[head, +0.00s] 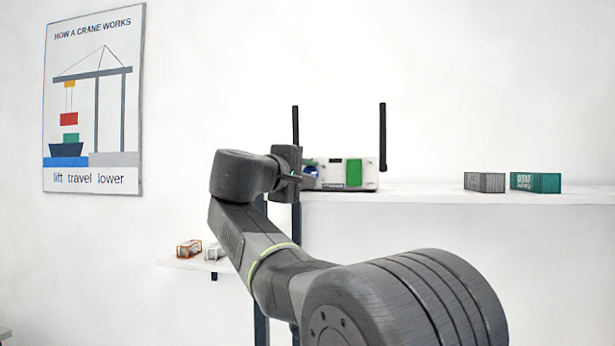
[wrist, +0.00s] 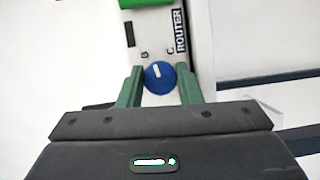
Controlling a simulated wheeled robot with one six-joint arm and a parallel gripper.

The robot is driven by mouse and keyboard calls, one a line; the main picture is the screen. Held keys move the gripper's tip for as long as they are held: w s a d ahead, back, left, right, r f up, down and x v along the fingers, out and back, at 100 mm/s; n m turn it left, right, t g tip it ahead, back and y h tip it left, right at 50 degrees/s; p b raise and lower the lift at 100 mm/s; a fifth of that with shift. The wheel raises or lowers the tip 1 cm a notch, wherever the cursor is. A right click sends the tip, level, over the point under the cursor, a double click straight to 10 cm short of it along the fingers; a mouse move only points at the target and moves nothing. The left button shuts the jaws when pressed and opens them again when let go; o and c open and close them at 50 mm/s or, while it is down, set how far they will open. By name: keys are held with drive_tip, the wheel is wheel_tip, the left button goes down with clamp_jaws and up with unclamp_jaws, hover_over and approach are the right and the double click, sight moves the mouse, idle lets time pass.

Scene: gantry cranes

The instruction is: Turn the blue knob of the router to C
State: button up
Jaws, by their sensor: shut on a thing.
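The white router (head: 345,182) stands on the shelf in the head view, with green parts and two dark antennas. Its blue knob (wrist: 160,80) is at the middle of the wrist view, between the green fingers of my gripper (wrist: 160,74). The gripper is shut on the knob. The knob's white mark points up and slightly left in the wrist view, between the letters B (wrist: 145,54) and C (wrist: 171,50). In the head view the knob (head: 309,170) is partly hidden by my gripper.
A grey container (head: 485,182) and a green container (head: 536,182) stand on the same shelf, well right of the router. A lower shelf at left holds an orange container frame (head: 189,249) and a white one (head: 214,252). A crane poster (head: 94,100) hangs on the wall.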

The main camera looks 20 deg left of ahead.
drive_tip(key=shift+m+g+y, duration=0.5)
drive_tip(key=shift+m+g, duration=0.15)
drive_tip(key=shift+m, duration=0.95)
drive_tip(key=shift+m+g+y, duration=0.5)
drive_tip(key=shift+m+g, duration=0.15)
drive_tip(key=shift+m, duration=0.95)
drive_tip(key=shift+f, duration=0.1)
drive_tip(key=o, duration=1)
drive_tip(key=shift+c, duration=0.2)
drive_tip(key=shift+s, duration=0.15)
drive_tip(key=b+v, duration=0.1)
drive_tip(key=v, duration=1.2)
drive_tip(key=shift+s+r, duration=0.25)
drive_tip(key=shift+r, duration=0.1)
